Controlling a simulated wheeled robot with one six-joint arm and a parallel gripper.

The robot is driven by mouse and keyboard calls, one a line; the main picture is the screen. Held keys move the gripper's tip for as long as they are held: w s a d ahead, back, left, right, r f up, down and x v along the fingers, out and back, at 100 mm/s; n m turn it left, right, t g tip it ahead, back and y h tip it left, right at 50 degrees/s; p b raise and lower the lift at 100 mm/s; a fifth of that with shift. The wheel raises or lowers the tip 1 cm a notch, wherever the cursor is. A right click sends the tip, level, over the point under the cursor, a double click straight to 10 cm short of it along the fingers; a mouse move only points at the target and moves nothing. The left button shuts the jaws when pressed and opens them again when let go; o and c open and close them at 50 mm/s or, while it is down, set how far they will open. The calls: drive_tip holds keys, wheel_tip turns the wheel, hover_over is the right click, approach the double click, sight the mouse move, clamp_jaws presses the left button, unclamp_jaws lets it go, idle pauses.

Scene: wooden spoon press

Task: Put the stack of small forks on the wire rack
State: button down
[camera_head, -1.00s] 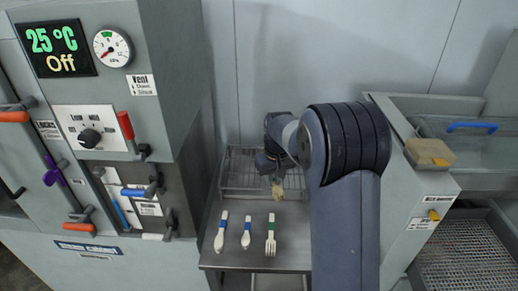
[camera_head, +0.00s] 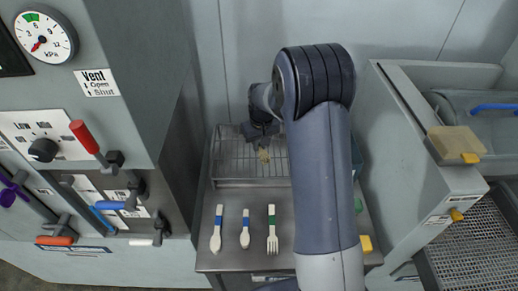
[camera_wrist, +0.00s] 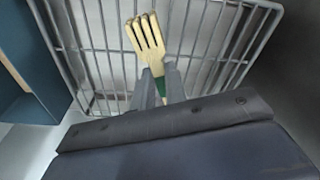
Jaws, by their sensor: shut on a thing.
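My gripper (camera_head: 262,145) is shut on the stack of small forks (camera_head: 264,155), over the wire rack (camera_head: 225,165) at the back of the metal table. In the wrist view the pale tines of the forks (camera_wrist: 145,35) stick out past the fingers (camera_wrist: 156,85), with a green band on the handle between them. The rack's bars (camera_wrist: 85,30) lie behind the forks in that view. I cannot tell whether the forks touch the rack. The lower handle ends are hidden by the gripper.
A grey control cabinet (camera_head: 130,60) stands left. A grey unit with a yellow-handled box (camera_head: 455,143) stands right. My arm hides the table's right part.

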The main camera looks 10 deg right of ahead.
sight(260, 148)
drive_tip(key=shift+f+p, duration=0.35)
drive_tip(key=shift+f, duration=1.6)
drive_tip(key=shift+f, duration=0.2)
drive_tip(key=c, duration=1.4)
unclamp_jaws()
drive_tip(key=shift+c, duration=0.2)
drive_tip(key=shift+r, duration=0.15)
drive_tip(key=r, duration=0.4)
drive_tip(key=s+r+b, duration=0.1)
drive_tip(key=r, duration=0.7)
drive_tip(key=shift+s+d+b, duration=0.15)
drive_tip(key=shift+s+b, duration=0.1)
drive_tip(key=shift+b, duration=0.15)
